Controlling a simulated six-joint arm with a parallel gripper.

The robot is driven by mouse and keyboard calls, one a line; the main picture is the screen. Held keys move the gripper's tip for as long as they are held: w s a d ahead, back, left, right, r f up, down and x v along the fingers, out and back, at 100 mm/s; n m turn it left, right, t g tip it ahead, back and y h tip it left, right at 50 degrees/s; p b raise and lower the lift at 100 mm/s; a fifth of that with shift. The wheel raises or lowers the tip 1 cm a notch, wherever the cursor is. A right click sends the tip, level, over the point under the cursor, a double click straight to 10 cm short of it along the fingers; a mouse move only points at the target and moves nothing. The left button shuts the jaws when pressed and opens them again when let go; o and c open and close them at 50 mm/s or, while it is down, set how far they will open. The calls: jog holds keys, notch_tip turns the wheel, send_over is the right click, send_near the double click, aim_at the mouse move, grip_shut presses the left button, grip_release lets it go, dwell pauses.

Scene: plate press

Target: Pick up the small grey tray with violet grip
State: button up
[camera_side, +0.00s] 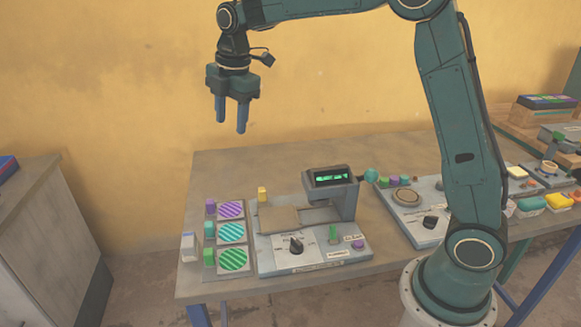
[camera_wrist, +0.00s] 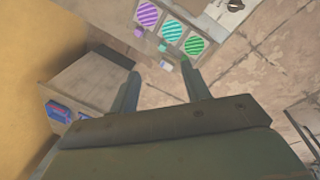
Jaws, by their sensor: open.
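The small grey tray with the violet grip (camera_side: 230,211) lies on the table at the left, the rearmost of three trays in a column. Its round plate has violet and white stripes, and its violet block grip stands at its left edge. In the wrist view the tray (camera_wrist: 149,14) is at the top, left of the teal and green ones. My gripper (camera_side: 231,128) is open and empty, high above the table's back left, well apart from the tray. Its two blue fingers point down. In the wrist view my gripper (camera_wrist: 164,83) shows its fingers spread, with nothing between them.
Trays with a teal grip (camera_side: 232,233) and a green grip (camera_side: 234,259) lie in front of it. A press (camera_side: 331,205) with a green display stands to the right. A small white block (camera_side: 188,246) is at the left edge. The table's back left is clear.

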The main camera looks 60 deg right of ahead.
jog(key=w+f+n+g, duration=0.1)
jog(key=w+f+n, duration=0.3)
jog(key=w+f, duration=0.25)
jog(key=n+g, duration=0.1)
jog(key=n, duration=0.4)
send_over(209, 203)
notch_tip(209, 203, down, 10)
jog(key=shift+d+f, duration=0.1)
jog(key=shift+f, duration=4.15)
jog(key=shift+f, duration=0.1)
jog(key=shift+f, duration=2.45)
grip_shut()
